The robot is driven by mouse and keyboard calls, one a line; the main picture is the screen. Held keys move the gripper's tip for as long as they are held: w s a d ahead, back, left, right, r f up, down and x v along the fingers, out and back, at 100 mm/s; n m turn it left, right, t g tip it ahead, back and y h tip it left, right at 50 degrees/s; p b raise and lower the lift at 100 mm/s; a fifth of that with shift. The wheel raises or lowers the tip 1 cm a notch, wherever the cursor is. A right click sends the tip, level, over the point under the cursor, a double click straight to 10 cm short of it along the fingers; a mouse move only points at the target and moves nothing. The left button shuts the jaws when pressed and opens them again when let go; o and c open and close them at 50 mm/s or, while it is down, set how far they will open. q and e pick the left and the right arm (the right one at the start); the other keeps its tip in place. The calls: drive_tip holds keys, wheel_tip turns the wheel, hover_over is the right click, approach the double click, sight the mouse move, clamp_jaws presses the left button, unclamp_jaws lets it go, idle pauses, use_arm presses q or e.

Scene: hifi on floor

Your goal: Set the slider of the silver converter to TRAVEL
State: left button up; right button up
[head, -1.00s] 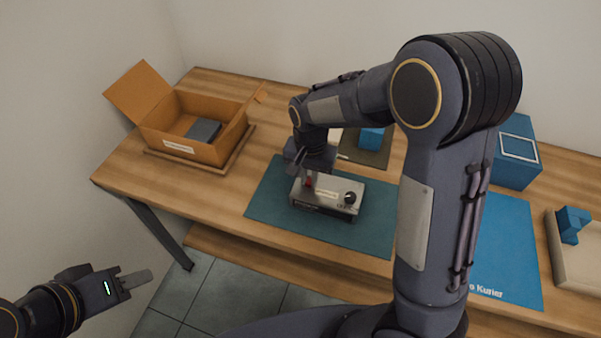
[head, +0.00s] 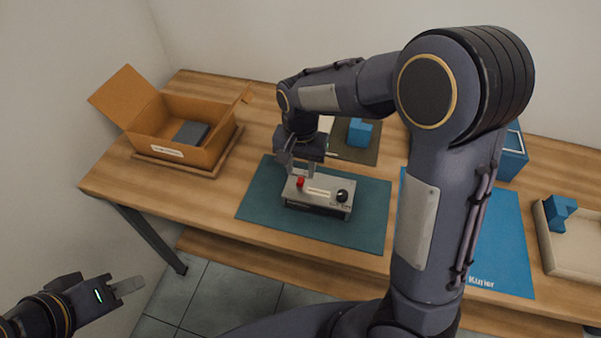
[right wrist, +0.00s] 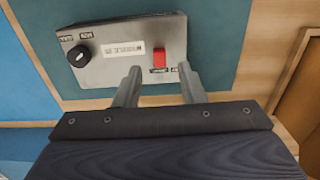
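The silver converter (head: 318,195) sits on the dark green mat (head: 262,208). It has a red slider (head: 300,182), a black knob and a pale label strip on its top. In the right wrist view the red slider (right wrist: 159,56) stands up from the converter (right wrist: 105,70), with print beside it too small to read. My right gripper (head: 301,172) is above the converter's back edge. Its two fingers (right wrist: 160,76) are apart, with nothing between the tips; the slider lies just beyond them. My left gripper (head: 128,285) is low at the left, away from the table; its finger gap is unclear.
An open cardboard box (head: 178,135) with a dark item inside stands at the back left. A blue block (head: 360,131) lies on a dark mat behind the converter. A blue mat (head: 500,245), a blue bin (head: 513,158) and a beige tray (head: 580,255) are at the right.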

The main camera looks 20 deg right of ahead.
sight(302, 181)
drive_tip(key=shift+r, duration=2.15)
drive_tip(key=shift+s+d+r, duration=0.1)
drive_tip(key=shift+s, duration=0.05)
drive_tip(key=s+d+r+n+t+y, duration=0.2)
drive_tip(key=s, duration=0.8)
drive_tip(key=s+d+r+n+t+y, duration=0.1)
drive_tip(key=s+d+r+n+t, duration=0.1)
drive_tip(key=s, duration=0.8)
drive_tip(key=shift+s+d+r+n+t+y, duration=0.15)
drive_tip(key=shift+s+d+n+t+y, duration=0.25)
drive_tip(key=shift+n+t, duration=0.3)
